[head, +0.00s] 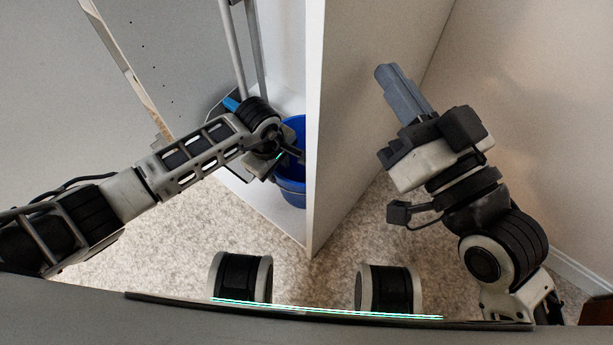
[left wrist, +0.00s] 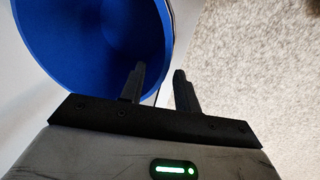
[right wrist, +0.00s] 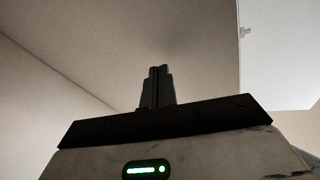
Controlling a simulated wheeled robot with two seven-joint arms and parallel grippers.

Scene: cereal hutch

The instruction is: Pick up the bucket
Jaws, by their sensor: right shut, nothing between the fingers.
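The blue bucket (head: 292,190) stands low inside the hutch, partly hidden by the white panel and my left arm. In the left wrist view the bucket (left wrist: 90,45) fills the upper left, its open inside facing the camera. My left gripper (head: 297,154) is at the bucket's near side. Its fingers (left wrist: 157,78) are apart, one over the bucket's inside and the other outside the rim, with the rim between them. I cannot tell whether they touch it. My right gripper (head: 386,73) is raised right of the panel, its fingers (right wrist: 157,72) together and empty.
A tall white panel (head: 345,110) stands between my two arms. Grey poles (head: 233,50) rise behind my left gripper. Speckled carpet (head: 190,245) is open in front. A beige wall (head: 540,120) is close on the right.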

